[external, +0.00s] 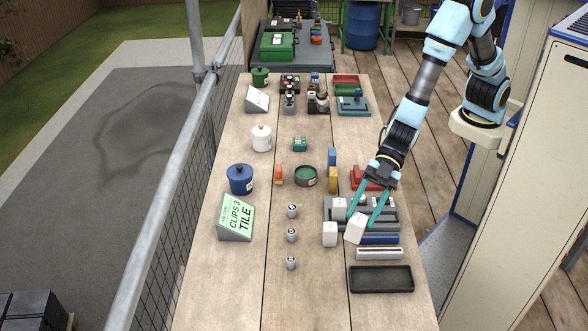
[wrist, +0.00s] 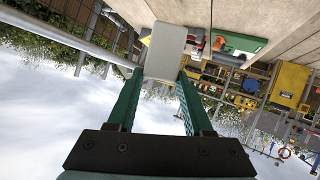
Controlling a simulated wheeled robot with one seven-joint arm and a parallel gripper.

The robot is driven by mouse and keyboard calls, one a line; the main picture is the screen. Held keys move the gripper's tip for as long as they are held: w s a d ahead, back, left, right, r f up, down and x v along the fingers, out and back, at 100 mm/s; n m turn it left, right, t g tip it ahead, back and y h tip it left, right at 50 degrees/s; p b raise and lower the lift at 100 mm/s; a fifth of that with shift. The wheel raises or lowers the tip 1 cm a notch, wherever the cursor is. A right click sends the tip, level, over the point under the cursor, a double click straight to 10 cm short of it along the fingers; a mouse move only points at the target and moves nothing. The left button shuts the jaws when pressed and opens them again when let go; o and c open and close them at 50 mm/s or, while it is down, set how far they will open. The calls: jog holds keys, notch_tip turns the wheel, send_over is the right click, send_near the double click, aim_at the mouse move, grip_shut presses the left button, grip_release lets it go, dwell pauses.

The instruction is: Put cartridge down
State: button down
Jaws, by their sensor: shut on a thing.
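A white cartridge (external: 355,229) is between the tips of my gripper (external: 362,217), whose two teal fingers are shut on it. The held cartridge is tilted and seems to be above the front of a grey rack (external: 391,217); its exact height cannot be told. In the wrist view the cartridge (wrist: 166,50) shows as a pale block between the fingertips (wrist: 158,78). A second white cartridge (external: 330,234) stands upright just left of the held one. A third white block (external: 339,208) sits at the rack's left end. My fingers hide part of the rack.
In front of the rack lie a blue bar (external: 380,238), a pale holder (external: 380,254) and an empty black tray (external: 381,279). Several small metal cylinders (external: 291,235) stand to the left, beside a green-faced sign (external: 237,218). The front-left tabletop is clear.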

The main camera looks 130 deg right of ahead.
jog(key=s+d+f+m+g+h+b, duration=0.1)
jog(key=s+d+f+m+h+b, duration=0.2)
jog(key=d+b, duration=0.9)
jog(key=s+d+f+m+g+h+b, duration=0.1)
jog(key=s+d+f+m+h+b, duration=0.25)
jog(key=d, duration=1.65)
jog(key=s+d+f+m+g+h+b, duration=0.1)
jog(key=d+m+h+b, duration=0.5)
jog(key=d, duration=1)
jog(key=s+d+m+g+h+b, duration=0.2)
jog(key=s+d+m+g+b, duration=0.35)
jog(key=s+d+b, duration=1.15)
jog(key=shift+s+d+f+p, duration=0.3)
jog(key=shift+s+f, duration=0.45)
jog(key=shift+f, duration=0.8)
jog(key=shift+s+d+f+p, duration=0.3)
jog(key=shift+s+f, duration=0.4)
jog(key=shift+f, duration=0.9)
jog(key=shift+s+d+f+p, duration=0.15)
jog(key=shift+s+d+f, duration=0.45)
jog(key=shift+f, duration=0.95)
jog(key=shift+s+a, duration=0.15)
jog(key=shift+a, duration=0.05)
